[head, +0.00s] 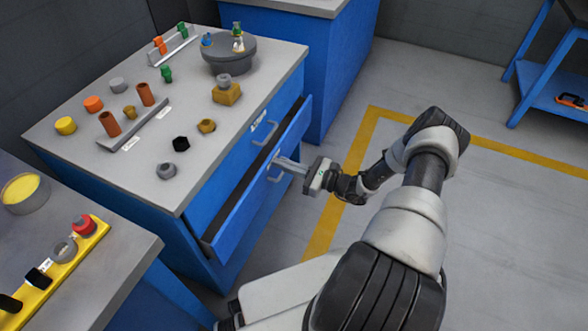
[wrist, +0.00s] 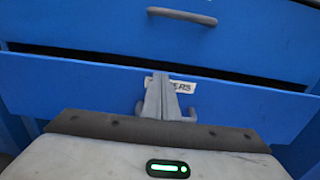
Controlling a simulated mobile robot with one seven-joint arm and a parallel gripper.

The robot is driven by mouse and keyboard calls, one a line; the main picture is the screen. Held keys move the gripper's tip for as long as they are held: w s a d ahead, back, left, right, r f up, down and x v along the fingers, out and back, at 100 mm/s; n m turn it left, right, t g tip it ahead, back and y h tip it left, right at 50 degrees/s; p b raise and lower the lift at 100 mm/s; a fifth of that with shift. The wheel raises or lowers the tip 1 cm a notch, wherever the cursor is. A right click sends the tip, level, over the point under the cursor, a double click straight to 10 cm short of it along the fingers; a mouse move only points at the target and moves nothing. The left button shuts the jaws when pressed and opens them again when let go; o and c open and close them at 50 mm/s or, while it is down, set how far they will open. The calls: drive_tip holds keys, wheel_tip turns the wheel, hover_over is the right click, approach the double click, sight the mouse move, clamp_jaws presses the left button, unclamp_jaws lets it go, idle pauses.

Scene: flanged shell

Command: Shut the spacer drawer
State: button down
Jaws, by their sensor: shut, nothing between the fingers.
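The spacer drawer (head: 232,208) is the lower drawer of the blue cabinet and stands partly pulled out, with a dark gap behind its front. In the wrist view its front (wrist: 80,95) fills the middle; its label (wrist: 184,86) is partly hidden by my fingers, with only "ERS" readable. My gripper (head: 280,161) is shut and empty, its fingers pointing at the drawer front near the middle. In the wrist view my fingertips (wrist: 160,77) overlap the label and the drawer's handle (wrist: 192,115), which is mostly hidden. I cannot tell whether they touch the front.
The upper drawer (head: 213,183) is shut, with its own grey handle (wrist: 182,16). The cabinet top (head: 72,168) carries several small parts and a round grey stand (head: 230,58). A workbench (head: 95,270) stands at lower left. Floor (head: 480,215) to the right is clear.

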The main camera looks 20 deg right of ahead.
sight(269, 158)
drive_tip(key=shift+w+a, duration=0.25)
drive_tip(key=b+x, duration=0.1)
drive_tip(key=x, duration=0.3)
drive_tip(key=shift+w+a+r, duration=0.1)
drive_tip(key=shift+w+a, duration=0.15)
drive_tip(key=shift+w, duration=0.05)
